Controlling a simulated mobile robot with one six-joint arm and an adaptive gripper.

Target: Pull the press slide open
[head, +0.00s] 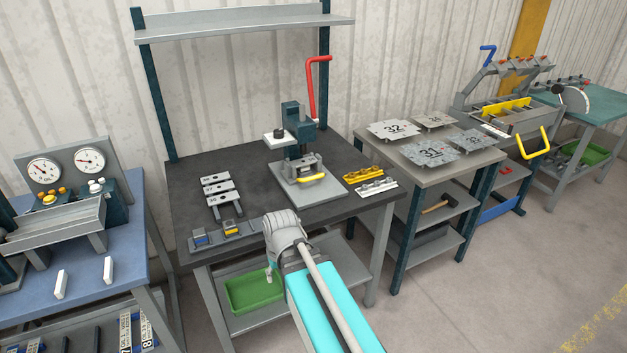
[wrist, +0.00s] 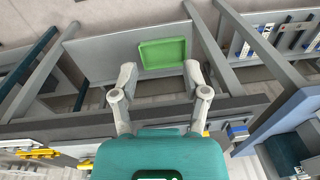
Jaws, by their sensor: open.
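The press (head: 297,128) stands on the dark bench, with a dark teal body and a red lever (head: 315,85) at its top. At its base is the slide, with a yellow handle (head: 312,178) on its front, facing me. My arm reaches to the bench's front edge, and the press is beyond it, up and to the right in the head view. My gripper (wrist: 160,70) shows in the wrist view with its two fingers spread and nothing between them. I cannot make out the press in the wrist view.
The dark bench top (head: 255,165) holds labelled plates (head: 220,190), yellow and silver dies (head: 362,173) and small blocks at its front left. A green tray (head: 250,292) sits on the lower shelf; it also shows in the wrist view (wrist: 162,53). A plate table (head: 440,165) stands right.

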